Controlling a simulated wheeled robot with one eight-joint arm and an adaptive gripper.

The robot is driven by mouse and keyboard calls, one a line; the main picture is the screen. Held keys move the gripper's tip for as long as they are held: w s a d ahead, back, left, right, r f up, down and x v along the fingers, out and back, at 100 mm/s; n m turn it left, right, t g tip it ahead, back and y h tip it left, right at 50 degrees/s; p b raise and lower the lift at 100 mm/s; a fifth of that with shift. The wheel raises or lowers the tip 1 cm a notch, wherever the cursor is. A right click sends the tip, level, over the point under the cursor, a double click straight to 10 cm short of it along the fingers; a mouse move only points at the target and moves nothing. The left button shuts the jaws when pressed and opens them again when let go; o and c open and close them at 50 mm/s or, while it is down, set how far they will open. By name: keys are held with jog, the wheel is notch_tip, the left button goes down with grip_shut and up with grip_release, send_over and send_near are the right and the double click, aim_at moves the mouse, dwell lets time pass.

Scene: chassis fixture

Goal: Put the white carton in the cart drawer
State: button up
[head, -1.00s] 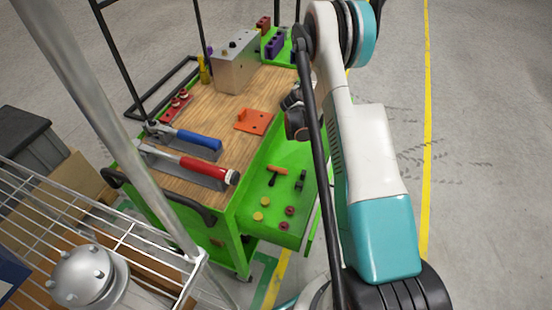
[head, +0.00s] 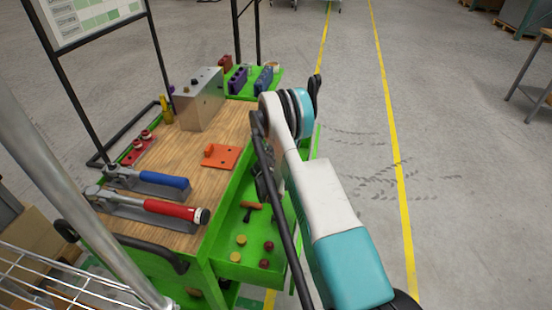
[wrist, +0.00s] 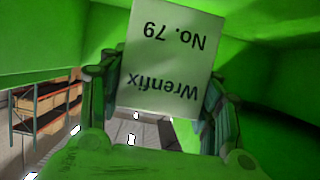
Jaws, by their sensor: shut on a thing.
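My gripper (wrist: 162,108) is shut on the white carton (wrist: 168,60), which is held between both fingers in the wrist view. The carton's face shows upside-down print, "Wrenfix No. 79". In the head view my gripper (head: 265,178) is partly hidden behind my arm, over the back part of the open green cart drawer (head: 250,252); the carton cannot be made out there. Green surfaces surround the carton in the wrist view. Whether the carton touches the drawer cannot be told.
In the drawer lie an orange-handled tool (head: 252,206), yellow knobs (head: 241,240) and dark red knobs (head: 268,246). The wooden cart top (head: 207,177) beside it carries torque wrenches (head: 165,208), an orange bracket (head: 220,156) and a metal box (head: 198,98). A wire rack (head: 60,280) stands at lower left.

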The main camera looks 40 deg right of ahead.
notch_tip(320, 180, down, 4)
jog(key=shift+f+b, duration=0.1)
jog(key=shift+b, duration=0.65)
jog(key=o, duration=1.3)
